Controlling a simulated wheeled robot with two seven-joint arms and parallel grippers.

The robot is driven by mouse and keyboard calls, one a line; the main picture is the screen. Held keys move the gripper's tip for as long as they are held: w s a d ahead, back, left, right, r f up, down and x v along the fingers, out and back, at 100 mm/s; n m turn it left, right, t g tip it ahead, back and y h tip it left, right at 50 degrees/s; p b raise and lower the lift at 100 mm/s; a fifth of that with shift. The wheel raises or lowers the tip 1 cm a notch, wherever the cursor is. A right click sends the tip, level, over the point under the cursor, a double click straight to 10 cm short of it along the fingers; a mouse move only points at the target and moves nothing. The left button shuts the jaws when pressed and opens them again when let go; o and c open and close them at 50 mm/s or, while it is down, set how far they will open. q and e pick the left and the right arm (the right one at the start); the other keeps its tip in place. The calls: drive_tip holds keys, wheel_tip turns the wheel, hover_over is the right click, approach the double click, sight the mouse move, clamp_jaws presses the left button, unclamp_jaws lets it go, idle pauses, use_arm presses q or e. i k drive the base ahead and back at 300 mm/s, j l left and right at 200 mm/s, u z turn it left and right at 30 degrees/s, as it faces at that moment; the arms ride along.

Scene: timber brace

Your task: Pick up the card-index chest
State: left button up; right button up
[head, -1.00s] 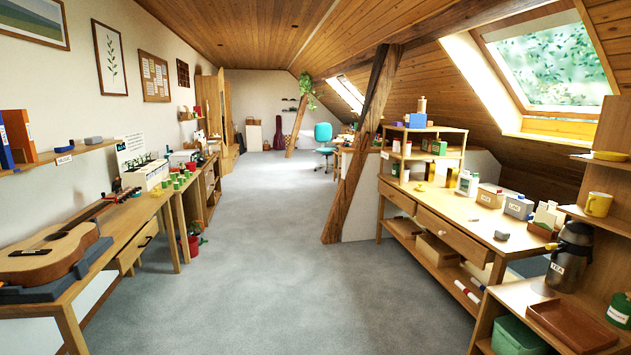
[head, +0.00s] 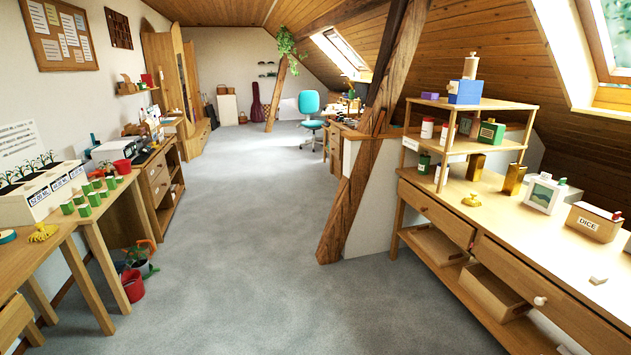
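I cannot pick out a card-index chest for certain in the head view. Far ahead, small boxes and other items stand on the desk (head: 345,127) behind the slanted post, too small to tell apart. On the left, a wooden drawer unit (head: 160,184) carries dark and red items on its top. Neither of my grippers shows in the head view, so their state is hidden.
A slanted timber brace (head: 350,200) stands by a low white wall end, right of the aisle. The right workbench (head: 545,262) holds a DICE box (head: 594,223) and a small shelf. The grey carpet (head: 235,225) is clear down the middle.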

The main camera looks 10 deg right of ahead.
sight(469, 92)
drive_tip(key=i, duration=1.7)
drive_tip(key=i+j, duration=0.1)
drive_tip(key=i, duration=1.65)
drive_tip(key=l+z, duration=0.05)
drive_tip(key=l, duration=0.05)
